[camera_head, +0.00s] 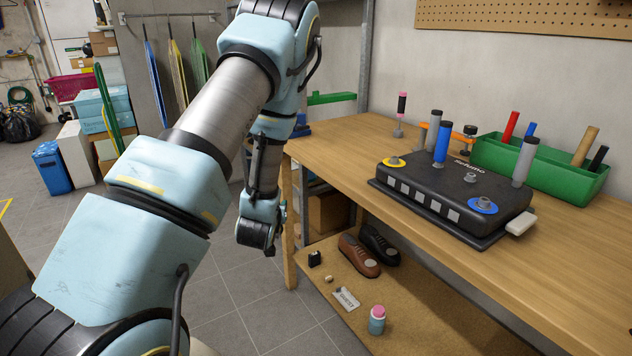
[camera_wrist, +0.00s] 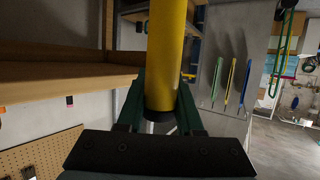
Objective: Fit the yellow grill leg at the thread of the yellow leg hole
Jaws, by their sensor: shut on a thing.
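In the wrist view, the yellow grill leg (camera_wrist: 166,50) is a plain yellow cylinder with a dark end. My gripper (camera_wrist: 160,95) is shut on it near that end, with a green finger on each side. The leg's other end runs out of the picture. In the head view, the black grill (camera_head: 450,190) lies on the workbench. The yellow leg hole (camera_head: 395,162) is a yellow ring around a grey threaded fitting at its left corner. No leg stands in it. My gripper and the leg do not show in the head view; my arm hangs left of the bench, apart from the grill.
A blue leg (camera_head: 442,143) and a grey leg (camera_head: 524,160) stand upright at the grill. A blue-ringed hole (camera_head: 483,206) is at its front right. A green bin (camera_head: 560,178) with several rods stands behind. Shoes (camera_head: 359,255) lie on the lower shelf. The bench's left end is mostly clear.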

